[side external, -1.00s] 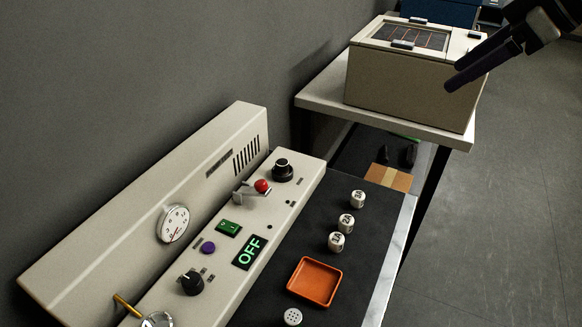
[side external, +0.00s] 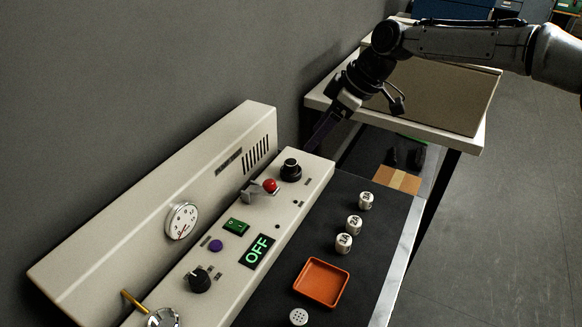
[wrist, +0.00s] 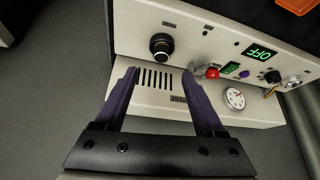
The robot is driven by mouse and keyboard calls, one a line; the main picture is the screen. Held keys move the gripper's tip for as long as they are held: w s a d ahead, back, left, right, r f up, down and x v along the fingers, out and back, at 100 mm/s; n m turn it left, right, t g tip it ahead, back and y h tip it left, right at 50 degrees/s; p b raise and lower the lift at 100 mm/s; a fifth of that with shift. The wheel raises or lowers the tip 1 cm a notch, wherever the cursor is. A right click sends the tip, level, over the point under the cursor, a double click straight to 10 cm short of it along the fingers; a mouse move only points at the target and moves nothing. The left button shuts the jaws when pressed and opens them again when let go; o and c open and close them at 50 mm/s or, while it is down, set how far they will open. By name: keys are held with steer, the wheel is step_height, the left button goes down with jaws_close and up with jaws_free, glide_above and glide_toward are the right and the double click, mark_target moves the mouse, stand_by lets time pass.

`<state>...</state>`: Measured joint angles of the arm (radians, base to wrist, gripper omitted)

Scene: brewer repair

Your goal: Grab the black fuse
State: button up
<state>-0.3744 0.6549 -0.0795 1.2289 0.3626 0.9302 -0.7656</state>
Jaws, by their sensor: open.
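A round black cap (side external: 291,169), which looks like the black fuse, stands on the far end of the beige control panel (side external: 318,180). In the wrist view the cap (wrist: 161,46) is beyond the fingertips, roughly centred between them. My gripper (side external: 318,138) is above and behind that end of the panel, apart from the cap. Its two dark purple fingers are spread with nothing between them in the wrist view (wrist: 159,72). In the side view the fingers overlap, so their gap does not show there.
A red-tipped lever (side external: 269,186) is close to the cap. A dial (side external: 182,220), black knob (side external: 199,280) and lit OFF sign (side external: 257,251) sit further along. White cylinders (side external: 354,224) and an orange tray (side external: 321,282) stand on the dark bench.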

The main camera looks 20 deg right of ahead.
mark_target(292, 162)
steer(key=x, duration=0.9)
steer(key=shift+a+f, duration=0.1)
steer(key=shift+a, duration=0.15)
jaws_close()
